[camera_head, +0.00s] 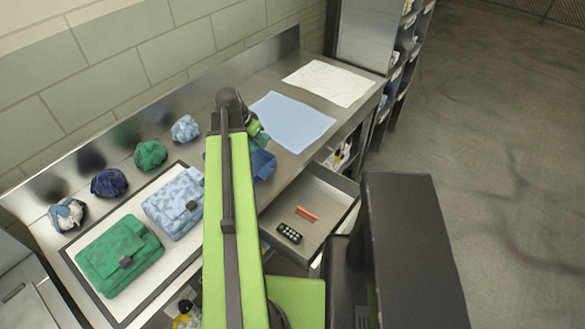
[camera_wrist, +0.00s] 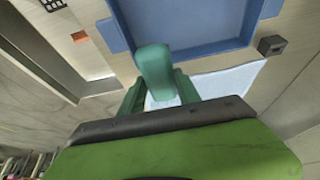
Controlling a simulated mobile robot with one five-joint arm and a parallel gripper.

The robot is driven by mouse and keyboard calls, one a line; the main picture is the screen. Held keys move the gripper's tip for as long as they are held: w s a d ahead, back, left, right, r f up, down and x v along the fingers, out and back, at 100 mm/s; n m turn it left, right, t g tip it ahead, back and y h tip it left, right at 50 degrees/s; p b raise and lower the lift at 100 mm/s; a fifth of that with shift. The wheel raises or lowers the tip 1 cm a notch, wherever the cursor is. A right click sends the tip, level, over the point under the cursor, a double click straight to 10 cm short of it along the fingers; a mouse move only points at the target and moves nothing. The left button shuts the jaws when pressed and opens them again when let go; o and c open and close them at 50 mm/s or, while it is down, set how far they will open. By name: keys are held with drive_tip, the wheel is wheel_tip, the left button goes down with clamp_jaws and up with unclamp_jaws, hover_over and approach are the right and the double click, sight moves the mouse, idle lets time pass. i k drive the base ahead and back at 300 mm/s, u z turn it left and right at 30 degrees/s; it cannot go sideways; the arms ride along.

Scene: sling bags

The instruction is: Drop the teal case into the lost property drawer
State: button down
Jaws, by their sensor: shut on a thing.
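The teal case (camera_wrist: 154,68) is a small rounded block in the wrist view. My gripper (camera_wrist: 160,92) is shut on it, with a finger on either side. In the head view my gripper (camera_head: 258,132) is over the counter at the far end of my arm, by the blue cloth; the case is hard to make out there. The lost property drawer (camera_head: 322,188) is pulled open from the counter front, to the right of and nearer than my gripper. A dark keypad device (camera_head: 289,233) and an orange item (camera_head: 306,213) lie in it.
A blue tray (camera_wrist: 185,22) lies just beyond the case. A blue cloth (camera_head: 292,120) and a white cloth (camera_head: 328,83) lie flat on the counter. A green bag (camera_head: 112,262) and a light blue bag (camera_head: 172,205) lie on a bordered mat. Several crumpled bundles line the back.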

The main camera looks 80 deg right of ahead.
sight(301, 202)
drive_tip(key=z, duration=0.8)
drive_tip(key=k, duration=1)
drive_tip(key=u, duration=0.8)
